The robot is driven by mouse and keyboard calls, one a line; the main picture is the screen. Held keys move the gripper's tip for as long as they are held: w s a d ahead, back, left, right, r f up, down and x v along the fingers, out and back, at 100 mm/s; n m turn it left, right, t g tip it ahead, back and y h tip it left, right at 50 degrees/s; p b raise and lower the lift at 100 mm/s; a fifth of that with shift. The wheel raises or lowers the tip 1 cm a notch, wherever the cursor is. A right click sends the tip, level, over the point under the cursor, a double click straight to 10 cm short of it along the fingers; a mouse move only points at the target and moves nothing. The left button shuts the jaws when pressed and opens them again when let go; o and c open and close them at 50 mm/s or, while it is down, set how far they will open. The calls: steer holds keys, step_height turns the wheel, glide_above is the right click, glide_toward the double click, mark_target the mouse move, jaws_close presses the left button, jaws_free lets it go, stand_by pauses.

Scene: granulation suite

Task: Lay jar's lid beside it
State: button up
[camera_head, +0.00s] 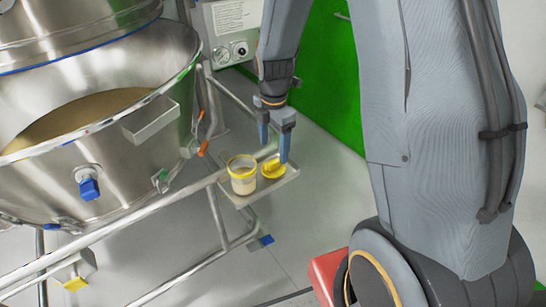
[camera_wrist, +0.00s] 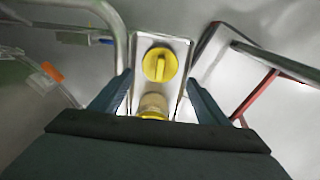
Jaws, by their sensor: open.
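The jar (camera_head: 242,175), clear with a yellow rim and pale contents, stands upright and uncovered on a small metal shelf (camera_head: 262,191). Its yellow lid (camera_head: 273,168) lies on the same shelf, just right of the jar, with its raised grip bar upward. In the wrist view the lid (camera_wrist: 160,64) is above the jar (camera_wrist: 153,104), whose lower part is hidden by my gripper body. My gripper (camera_head: 274,150) is open and empty above the shelf. In the wrist view its fingers (camera_wrist: 157,95) stand apart on either side of the shelf, touching neither jar nor lid.
A large steel vessel (camera_head: 150,75) holding tan powder fills the left. Its tube frame (camera_head: 190,187) runs beside the shelf. A control box (camera_head: 232,38) stands behind, near a green panel (camera_head: 335,80). Open grey floor (camera_head: 320,205) lies right of the shelf.

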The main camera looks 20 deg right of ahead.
mark_target(273, 162)
steer(key=s+r+m, duration=0.4)
steer(key=s+m, duration=0.4)
steer(key=m, duration=0.2)
steer(key=s+r+m, duration=0.5)
steer(key=s+m, duration=0.4)
steer(key=m, duration=0.2)
steer(key=shift+s+a+m, duration=0.15)
steer(key=shift+m, duration=0.15)
